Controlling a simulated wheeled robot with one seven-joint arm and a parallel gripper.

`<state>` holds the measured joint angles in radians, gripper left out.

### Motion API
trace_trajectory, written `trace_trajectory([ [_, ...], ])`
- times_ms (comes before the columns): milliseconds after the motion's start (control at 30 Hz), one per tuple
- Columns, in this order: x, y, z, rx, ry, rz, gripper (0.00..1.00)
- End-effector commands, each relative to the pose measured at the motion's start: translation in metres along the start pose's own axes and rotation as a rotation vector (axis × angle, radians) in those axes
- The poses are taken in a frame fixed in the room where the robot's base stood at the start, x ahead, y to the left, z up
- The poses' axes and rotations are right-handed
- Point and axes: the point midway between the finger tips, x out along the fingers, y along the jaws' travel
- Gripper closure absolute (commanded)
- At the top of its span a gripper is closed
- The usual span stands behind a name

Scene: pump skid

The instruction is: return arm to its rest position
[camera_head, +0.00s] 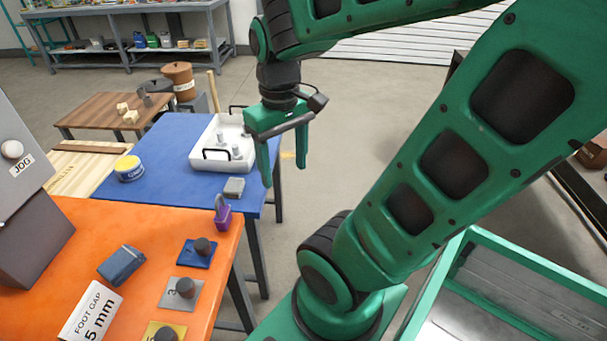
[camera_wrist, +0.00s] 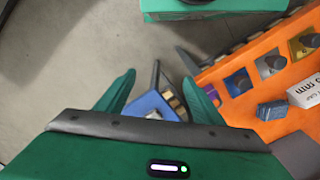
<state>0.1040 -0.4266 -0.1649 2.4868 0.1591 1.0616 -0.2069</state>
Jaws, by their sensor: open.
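My gripper (camera_head: 285,168) hangs pointing down from my green arm in the head view, just right of the white tray and beside the right edge of the blue table. Its two fingers are apart with nothing between them. In the wrist view the open fingers (camera_wrist: 160,95) show against the floor and a corner of the blue table. My arm is bent, its upper part crossing the top of the head view and its lower part rising from my base at the bottom centre.
A blue table (camera_head: 170,195) holds a white tray (camera_head: 205,165), a tin (camera_head: 129,170) and a grey block (camera_head: 234,187). The orange table (camera_head: 215,250) holds a purple padlock (camera_head: 223,214), a blue block (camera_head: 121,265) and several knobbed plates. Open floor (camera_head: 350,110) lies beyond my gripper.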

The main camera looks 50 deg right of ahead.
Motion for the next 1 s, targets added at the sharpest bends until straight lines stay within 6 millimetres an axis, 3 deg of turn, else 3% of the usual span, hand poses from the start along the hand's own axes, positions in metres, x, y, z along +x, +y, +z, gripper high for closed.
trace_trajectory([
  [100,0.01,0.022,0.031,0.236,-0.003,-0.013,0.38],
  [233,0.015,0.03,0.046,0.355,-0.006,-0.021,0.38],
  [1000,0.016,0.031,0.048,0.37,-0.007,-0.021,0.38],
])
